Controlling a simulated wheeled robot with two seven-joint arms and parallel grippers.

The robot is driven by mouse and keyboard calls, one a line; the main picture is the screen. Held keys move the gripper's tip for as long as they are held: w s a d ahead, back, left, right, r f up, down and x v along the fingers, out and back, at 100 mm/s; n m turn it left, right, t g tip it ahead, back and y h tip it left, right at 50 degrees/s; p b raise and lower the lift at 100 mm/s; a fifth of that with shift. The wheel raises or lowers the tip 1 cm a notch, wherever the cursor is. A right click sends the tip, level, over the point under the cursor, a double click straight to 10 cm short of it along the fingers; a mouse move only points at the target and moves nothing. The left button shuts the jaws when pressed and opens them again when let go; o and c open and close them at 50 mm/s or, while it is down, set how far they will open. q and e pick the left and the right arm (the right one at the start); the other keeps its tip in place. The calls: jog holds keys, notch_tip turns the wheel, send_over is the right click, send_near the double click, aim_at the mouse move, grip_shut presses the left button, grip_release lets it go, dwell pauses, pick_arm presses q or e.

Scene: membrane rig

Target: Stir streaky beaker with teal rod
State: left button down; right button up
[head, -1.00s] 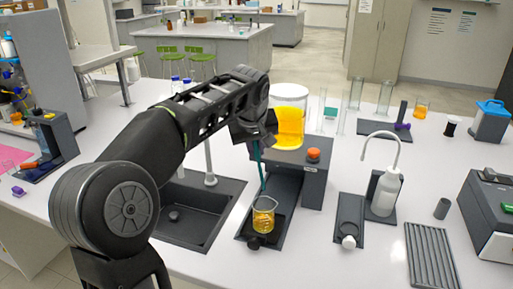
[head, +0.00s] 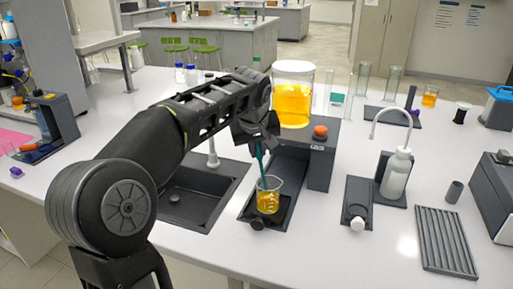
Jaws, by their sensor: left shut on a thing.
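My left gripper (head: 260,142) is shut on the teal rod (head: 261,164) and holds it nearly upright, slightly tilted. The small glass beaker (head: 268,200) holds yellow-orange liquid with paler streaks. It stands on a dark platform (head: 284,212) in front of the rig. The gripper is above the beaker, and the rod's lower end is within the beaker's mouth. I cannot tell whether its tip touches the liquid. My right gripper is not in view.
A large jar of orange liquid (head: 293,98) stands on the dark rig (head: 322,160) behind the beaker. A sink (head: 190,205) is at left. A wash bottle (head: 397,172), a small white-knobbed stand (head: 358,205) and a ribbed tray (head: 446,240) are at right.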

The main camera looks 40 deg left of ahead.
aim_at(261, 163)
pick_arm(q)
jog(key=shift+w+d+f+b, duration=0.1)
jog(key=shift+w+f+b, duration=0.1)
jog(key=shift+f+b, duration=0.65)
jog(key=shift+w+f+b, duration=0.2)
jog(key=shift+f+b, duration=0.3)
jog(key=shift+f, duration=0.7)
jog(key=shift+w+d+f+b, duration=0.1)
jog(key=shift+w+f+b, duration=0.1)
jog(key=shift+f+b, duration=0.65)
jog(key=shift+f, duration=0.15)
